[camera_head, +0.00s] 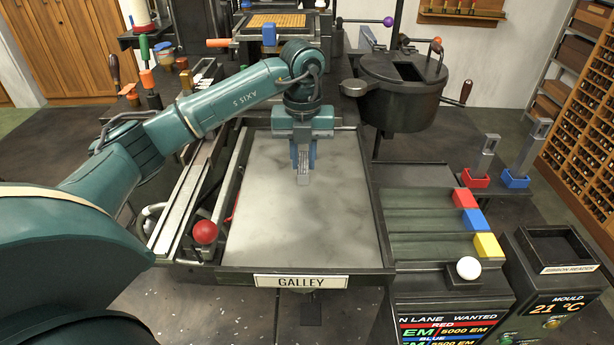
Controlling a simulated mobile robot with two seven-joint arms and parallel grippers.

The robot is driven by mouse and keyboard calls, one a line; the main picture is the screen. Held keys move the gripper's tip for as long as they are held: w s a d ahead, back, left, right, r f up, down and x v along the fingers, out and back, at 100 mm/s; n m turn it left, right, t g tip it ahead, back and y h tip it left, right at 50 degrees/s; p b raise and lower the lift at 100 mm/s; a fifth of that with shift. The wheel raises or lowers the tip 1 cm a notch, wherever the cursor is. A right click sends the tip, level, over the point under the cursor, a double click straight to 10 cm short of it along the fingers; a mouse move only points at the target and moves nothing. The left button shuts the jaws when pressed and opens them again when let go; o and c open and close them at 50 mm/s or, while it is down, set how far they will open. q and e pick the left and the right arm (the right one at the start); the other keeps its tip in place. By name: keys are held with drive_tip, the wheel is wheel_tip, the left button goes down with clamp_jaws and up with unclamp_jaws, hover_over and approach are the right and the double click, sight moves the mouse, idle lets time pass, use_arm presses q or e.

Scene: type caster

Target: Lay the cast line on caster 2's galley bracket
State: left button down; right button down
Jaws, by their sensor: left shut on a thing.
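My left gripper (303,155) hangs over the far half of the galley tray, fingers pointing down. It is shut on a small narrow grey metal piece, which I take to be the cast line (303,179). Whether the piece touches the surface below I cannot tell. The tray, labelled GALLEY (300,282), has a pale mottled bed with dark rims and is otherwise bare. I cannot tell which part is caster 2's galley bracket. My right gripper is not in view.
A dark round pot (400,90) with a lid stands beyond the tray's right corner. To the right, a ridged rack (430,222) holds red, blue and yellow blocks. A red ball knob (205,232) sits by the left rim. The tray's near half is clear.

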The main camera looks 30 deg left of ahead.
sight(304, 189)
use_arm(q)
drive_tip(key=shift+f, duration=2.3)
drive_tip(key=shift+f, duration=0.15)
drive_tip(key=c, duration=1.3)
unclamp_jaws()
wheel_tip(304, 189, up, 12)
drive_tip(key=shift+r, duration=0.15)
